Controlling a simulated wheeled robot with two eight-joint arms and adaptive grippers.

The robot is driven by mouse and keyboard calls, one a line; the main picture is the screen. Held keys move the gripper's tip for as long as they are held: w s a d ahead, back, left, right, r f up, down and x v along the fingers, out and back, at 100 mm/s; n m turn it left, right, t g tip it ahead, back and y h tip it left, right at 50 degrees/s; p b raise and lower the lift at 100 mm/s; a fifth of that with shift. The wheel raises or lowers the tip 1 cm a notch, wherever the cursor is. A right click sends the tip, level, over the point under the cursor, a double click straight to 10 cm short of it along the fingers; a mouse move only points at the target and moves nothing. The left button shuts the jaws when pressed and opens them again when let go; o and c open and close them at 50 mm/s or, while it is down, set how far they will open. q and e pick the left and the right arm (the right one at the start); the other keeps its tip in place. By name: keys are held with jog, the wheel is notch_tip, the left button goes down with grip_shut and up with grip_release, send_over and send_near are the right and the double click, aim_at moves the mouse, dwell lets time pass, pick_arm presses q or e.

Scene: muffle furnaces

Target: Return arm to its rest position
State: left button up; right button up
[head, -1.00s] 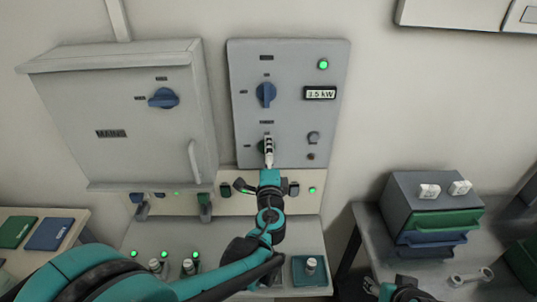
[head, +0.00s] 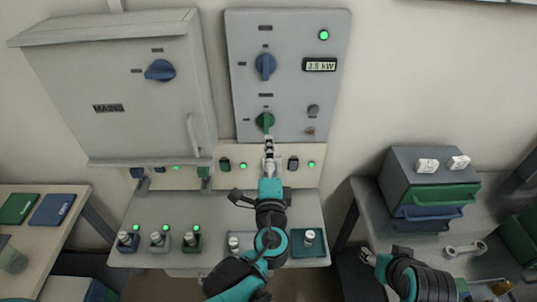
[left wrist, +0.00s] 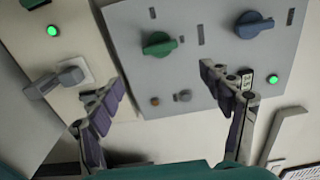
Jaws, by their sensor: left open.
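My left gripper (head: 268,150) is open and empty, just below the green knob (head: 265,121) on the grey control panel (head: 285,90). In the left wrist view its two fingers (left wrist: 160,80) are spread wide, with the panel (left wrist: 200,85) beyond and the green knob (left wrist: 160,45) clear of them. My left arm reaches up from the bottom middle of the head view. My right gripper (head: 369,257) is at the lower right, small and partly hidden, so its jaw state is unclear.
A blue knob (head: 265,66) and a lit display (head: 320,65) are on the panel. A mains box (head: 120,105) hangs to the left.

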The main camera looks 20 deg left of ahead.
pick_arm(q)
jog(key=shift+a, duration=0.1)
dwell(0.3)
jog(key=s+a+f+n+g, duration=0.6)
jog(key=a+f+n+g, duration=0.1)
jog(key=a+f+n, duration=0.15)
jog(key=s+d+f+n+g+h, duration=0.3)
jog(key=s+d+n+h, duration=0.1)
jog(key=s, duration=0.4)
jog(key=shift+s+d+f+n+h, duration=0.2)
jog(key=shift+d+n+h, duration=0.25)
jog(key=shift+n, duration=0.8)
jog(key=shift+a, duration=0.1)
